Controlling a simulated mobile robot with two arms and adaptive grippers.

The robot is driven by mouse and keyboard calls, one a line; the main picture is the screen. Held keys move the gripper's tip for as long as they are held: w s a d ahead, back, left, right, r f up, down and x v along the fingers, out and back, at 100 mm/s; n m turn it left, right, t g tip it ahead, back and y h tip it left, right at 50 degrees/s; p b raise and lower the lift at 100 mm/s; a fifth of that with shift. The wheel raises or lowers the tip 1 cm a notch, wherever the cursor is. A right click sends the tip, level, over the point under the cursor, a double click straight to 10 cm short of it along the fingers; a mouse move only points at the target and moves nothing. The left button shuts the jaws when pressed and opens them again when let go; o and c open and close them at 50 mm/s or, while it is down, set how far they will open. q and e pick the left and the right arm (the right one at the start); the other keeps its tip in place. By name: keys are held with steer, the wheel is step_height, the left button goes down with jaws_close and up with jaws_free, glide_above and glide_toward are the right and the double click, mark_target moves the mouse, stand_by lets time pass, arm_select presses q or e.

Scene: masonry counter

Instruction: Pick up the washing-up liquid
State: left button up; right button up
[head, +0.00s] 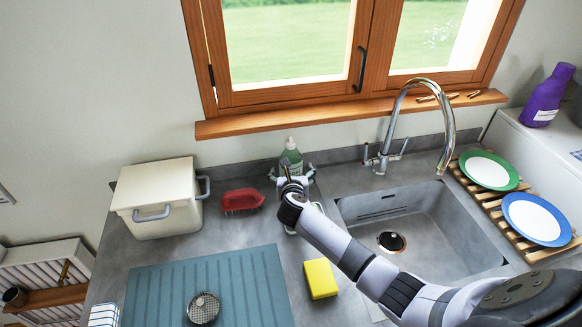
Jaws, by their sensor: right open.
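The washing-up liquid (291,154) is a clear green bottle with a pale cap, standing upright at the back of the counter below the window sill. My right gripper (292,172) is open in front of it, with one finger towards each side of the bottle's lower part. The gripper hides the bottle's base, and I cannot tell whether the fingers touch it. My left gripper is not in view.
A red brush (242,200) and a cream bin (158,204) stand left of the bottle. The sink (425,235) and tap (447,128) are to the right. A yellow sponge (320,279) and a teal mat (240,283) lie in front.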

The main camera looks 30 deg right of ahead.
steer(key=shift+w+d+f, duration=0.25)
steer(key=shift+w, duration=0.35)
steer(key=c, duration=1.5)
steer(key=shift+s+r, duration=0.1)
steer(key=shift+r, duration=0.05)
